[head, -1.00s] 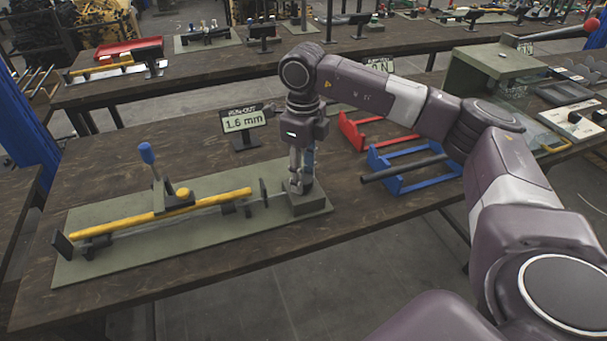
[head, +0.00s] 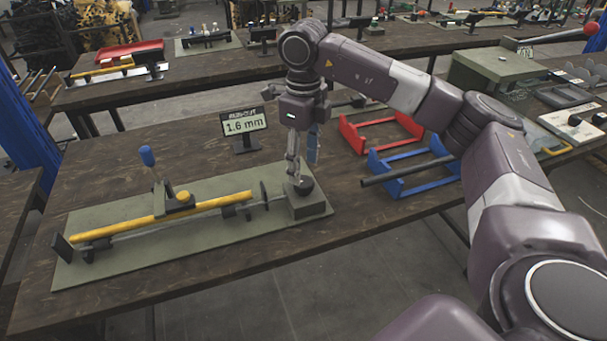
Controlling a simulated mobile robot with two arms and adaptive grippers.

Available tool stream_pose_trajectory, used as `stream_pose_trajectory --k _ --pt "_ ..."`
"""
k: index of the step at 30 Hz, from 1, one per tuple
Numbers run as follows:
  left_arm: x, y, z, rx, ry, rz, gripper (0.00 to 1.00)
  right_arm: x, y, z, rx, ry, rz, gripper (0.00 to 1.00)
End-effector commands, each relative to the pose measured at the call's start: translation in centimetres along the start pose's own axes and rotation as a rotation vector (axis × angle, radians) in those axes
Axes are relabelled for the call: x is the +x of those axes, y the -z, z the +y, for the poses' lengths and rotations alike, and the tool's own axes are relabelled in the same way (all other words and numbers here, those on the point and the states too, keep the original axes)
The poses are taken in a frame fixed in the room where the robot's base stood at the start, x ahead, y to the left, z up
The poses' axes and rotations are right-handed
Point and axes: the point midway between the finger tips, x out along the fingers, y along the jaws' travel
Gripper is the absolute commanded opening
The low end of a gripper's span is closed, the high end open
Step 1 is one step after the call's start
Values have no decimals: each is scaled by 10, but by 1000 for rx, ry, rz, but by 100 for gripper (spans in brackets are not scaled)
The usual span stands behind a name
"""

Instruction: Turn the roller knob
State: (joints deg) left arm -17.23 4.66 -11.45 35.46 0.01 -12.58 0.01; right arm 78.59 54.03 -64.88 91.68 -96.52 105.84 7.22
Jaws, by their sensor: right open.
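A dark round knob (head: 303,185) sits on a grey block (head: 308,206) at the right end of a green base plate (head: 160,258). I take it for the roller knob. A yellow rod (head: 135,222) lies along the fixture to its left, with a blue-tipped lever (head: 148,157) standing over it. My right gripper (head: 303,168) points down just above the knob, open and holding nothing; whether a fingertip still touches the knob I cannot tell. My left gripper is out of view.
A display (head: 244,124) reading 1.6 mm stands behind the fixture. Right of the gripper are a red rack (head: 352,137) and a blue rack (head: 385,165) with a dark bar (head: 408,170). A green press box (head: 490,70) stands farther right. The table front is clear.

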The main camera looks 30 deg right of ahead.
Motion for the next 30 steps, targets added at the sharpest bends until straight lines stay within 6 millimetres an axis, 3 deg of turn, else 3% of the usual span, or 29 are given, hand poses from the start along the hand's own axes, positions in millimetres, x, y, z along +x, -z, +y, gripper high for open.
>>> stream_pose_trajectory --k 6,12,30 --pt "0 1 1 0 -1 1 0 -46 -2 0 0 1 -4 52" --pt "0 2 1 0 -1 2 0 -70 -1 0 -1 0 -2 52" --pt "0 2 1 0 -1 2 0 -74 0 0 -1 0 0 52"
